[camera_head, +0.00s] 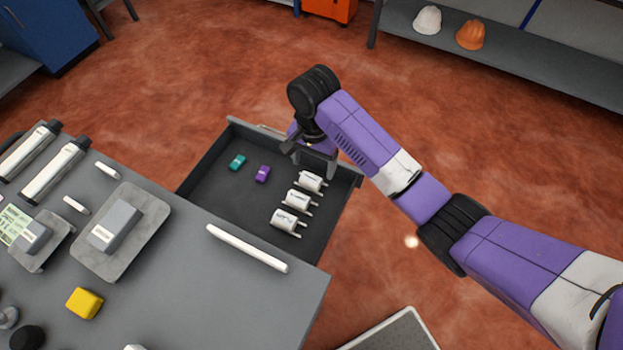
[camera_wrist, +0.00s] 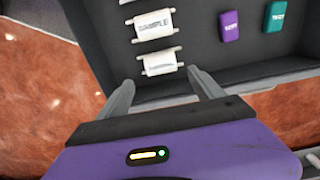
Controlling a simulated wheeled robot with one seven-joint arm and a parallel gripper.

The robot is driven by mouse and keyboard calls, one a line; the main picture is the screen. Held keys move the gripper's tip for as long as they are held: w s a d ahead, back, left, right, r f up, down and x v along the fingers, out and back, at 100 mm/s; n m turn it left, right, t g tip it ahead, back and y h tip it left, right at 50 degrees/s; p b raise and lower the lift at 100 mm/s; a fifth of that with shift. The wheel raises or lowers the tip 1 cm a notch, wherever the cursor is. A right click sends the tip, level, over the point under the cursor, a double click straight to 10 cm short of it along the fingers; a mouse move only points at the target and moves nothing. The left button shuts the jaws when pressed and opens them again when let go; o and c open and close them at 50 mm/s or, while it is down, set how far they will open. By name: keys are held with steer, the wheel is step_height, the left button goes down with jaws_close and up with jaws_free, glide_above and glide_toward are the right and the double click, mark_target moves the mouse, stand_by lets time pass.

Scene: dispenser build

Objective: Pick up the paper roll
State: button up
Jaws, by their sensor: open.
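My gripper (camera_head: 312,158) is open and empty, above the drawer's far right part, just beyond the nearest roll. In the wrist view, a roll (camera_wrist: 160,64) lies just ahead of the spread fingertips (camera_wrist: 160,76), roughly centred between them. Another labelled roll (camera_wrist: 153,25) lies behind it. I cannot tell the exact height of the fingers over the drawer.
The drawer (camera_head: 205,180) also holds a teal box (camera_head: 237,162) and a purple box (camera_head: 262,173). Its raised far and right walls stand close to my gripper. The grey worktop (camera_head: 205,305) carries a white rod (camera_head: 247,248), plates and a yellow block (camera_head: 85,303).

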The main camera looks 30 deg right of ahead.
mark_target(311, 178)
steer(key=f, duration=0.4)
steer(key=f+p, duration=0.1)
steer(key=f, duration=0.1)
steer(key=shift+s+a+f, duration=0.15)
steer(key=shift+a+f, duration=0.25)
steer(key=shift+c, duration=0.3)
steer(key=c, duration=1.6)
steer(key=shift+r, duration=0.1)
